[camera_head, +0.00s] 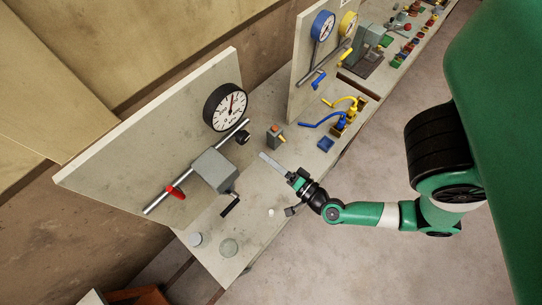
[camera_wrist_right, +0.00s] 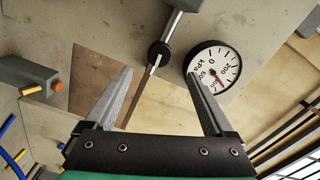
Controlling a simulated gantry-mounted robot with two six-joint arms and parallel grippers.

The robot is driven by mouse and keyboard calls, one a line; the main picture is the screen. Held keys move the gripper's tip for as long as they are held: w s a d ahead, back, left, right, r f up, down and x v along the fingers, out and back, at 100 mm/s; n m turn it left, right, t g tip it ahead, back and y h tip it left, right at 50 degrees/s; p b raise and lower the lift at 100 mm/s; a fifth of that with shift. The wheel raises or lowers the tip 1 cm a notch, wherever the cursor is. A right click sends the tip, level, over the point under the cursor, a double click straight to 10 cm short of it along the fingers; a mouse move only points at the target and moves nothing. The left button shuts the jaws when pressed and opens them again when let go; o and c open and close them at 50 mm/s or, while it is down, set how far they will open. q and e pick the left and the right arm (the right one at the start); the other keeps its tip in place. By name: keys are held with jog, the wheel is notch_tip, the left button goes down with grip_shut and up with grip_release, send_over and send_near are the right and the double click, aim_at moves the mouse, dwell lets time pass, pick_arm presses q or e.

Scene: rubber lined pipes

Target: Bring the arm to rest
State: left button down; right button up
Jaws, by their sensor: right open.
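My right arm (camera_head: 390,214) is green, white and black and reaches in from the right in the head view. Its gripper (camera_head: 268,160) is over the bench near the pressure gauge board. In the right wrist view the gripper (camera_wrist_right: 160,95) is open, with its two grey fingers apart and nothing between them. The black-rimmed gauge (camera_head: 226,107) is on the board, beyond the gripper; it also shows past the right finger in the wrist view (camera_wrist_right: 213,67). My left gripper is not in view.
A pipe with a red-handled valve (camera_head: 175,192) and a grey box (camera_head: 214,170) with a crank stand on the board. A small grey box with an orange button (camera_head: 274,137) is close to the gripper. Open floor (camera_head: 340,265) is at right.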

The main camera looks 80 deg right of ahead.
dwell(0.5)
jog(key=w+a+r+n+t+y+p, duration=0.1)
jog(key=w+a+r+n+t+y, duration=0.25)
jog(key=w+r, duration=0.45)
jog(key=w+a+r+n+t+y, duration=0.3)
jog(key=w+a+r+n, duration=0.15)
jog(key=r, duration=0.65)
jog(key=w+a+r+n+t+y+p, duration=0.1)
jog(key=w+a+r+n+t+y, duration=0.25)
jog(key=w+r, duration=0.45)
jog(key=a+r+n+y, duration=0.2)
jog(key=r+n, duration=0.1)
jog(key=r, duration=0.5)
jog(key=a+r+n+t+y+p, duration=0.1)
jog(key=a+r+n+y, duration=0.15)
jog(key=r, duration=0.45)
jog(key=a+r+n+y, duration=0.1)
jog(key=r+n, duration=0.3)
jog(key=r, duration=0.4)
jog(key=s+d+r+t+h, duration=0.1)
jog(key=s+d+r+h, duration=0.1)
jog(key=r, duration=1.1)
jog(key=shift+s+n+t+h+p, duration=0.35)
jog(key=shift+s+h, duration=0.2)
jog(key=shift+s, duration=0.55)
jog(key=shift+h, duration=0.3)
